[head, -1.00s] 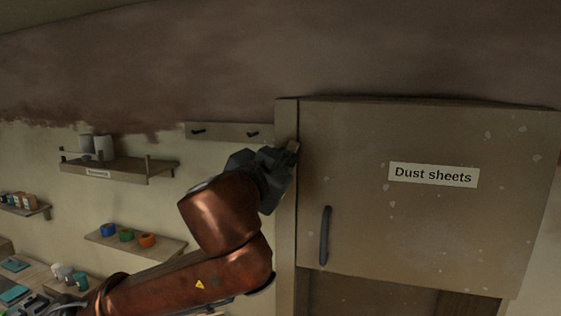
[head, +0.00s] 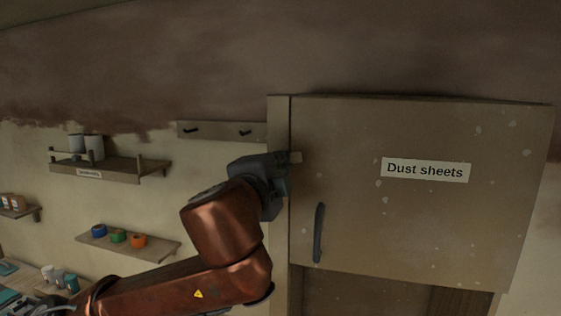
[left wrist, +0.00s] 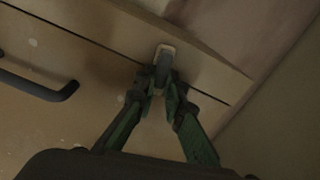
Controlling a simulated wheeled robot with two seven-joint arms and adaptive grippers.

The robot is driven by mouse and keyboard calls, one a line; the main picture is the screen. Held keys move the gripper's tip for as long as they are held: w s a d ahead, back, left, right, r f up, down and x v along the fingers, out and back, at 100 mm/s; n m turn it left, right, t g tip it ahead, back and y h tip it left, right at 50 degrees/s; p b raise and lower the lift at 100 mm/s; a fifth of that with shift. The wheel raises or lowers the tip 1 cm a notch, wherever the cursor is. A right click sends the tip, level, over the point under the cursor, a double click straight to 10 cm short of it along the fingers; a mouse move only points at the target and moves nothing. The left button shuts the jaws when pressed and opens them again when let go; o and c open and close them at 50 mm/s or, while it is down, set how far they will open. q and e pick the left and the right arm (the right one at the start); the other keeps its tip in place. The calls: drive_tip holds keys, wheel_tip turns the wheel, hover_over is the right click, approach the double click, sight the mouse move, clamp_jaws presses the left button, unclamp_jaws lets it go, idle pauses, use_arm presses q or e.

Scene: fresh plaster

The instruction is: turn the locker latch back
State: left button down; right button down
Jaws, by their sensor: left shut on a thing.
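The locker (head: 345,215) has a pale door labelled "Dust sheets", and it looks shut. The latch (left wrist: 163,62) is a small grey piece on a pale tan plate at the door's edge. My left gripper (left wrist: 162,90) is shut on the latch, its two green-and-dark fingers meeting at it. In the head view my left gripper (head: 278,170) is at the upper left edge of the door, with a small pale end of the latch (head: 295,157) showing beyond it. The rest of the latch is hidden there. My right gripper is in neither view.
A dark door handle (head: 319,233) stands below the latch and also shows in the left wrist view (left wrist: 40,88). A hook rail (head: 220,131) and shelves with cans (head: 110,168) and tape rolls (head: 130,246) are on the wall at left.

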use_arm(q)
drive_tip(key=shift+f+m, duration=0.25)
drive_tip(key=shift+m, duration=0.85)
drive_tip(key=shift+d, duration=0.1)
drive_tip(key=c, duration=2)
unclamp_jaws()
drive_tip(key=v, duration=1.2)
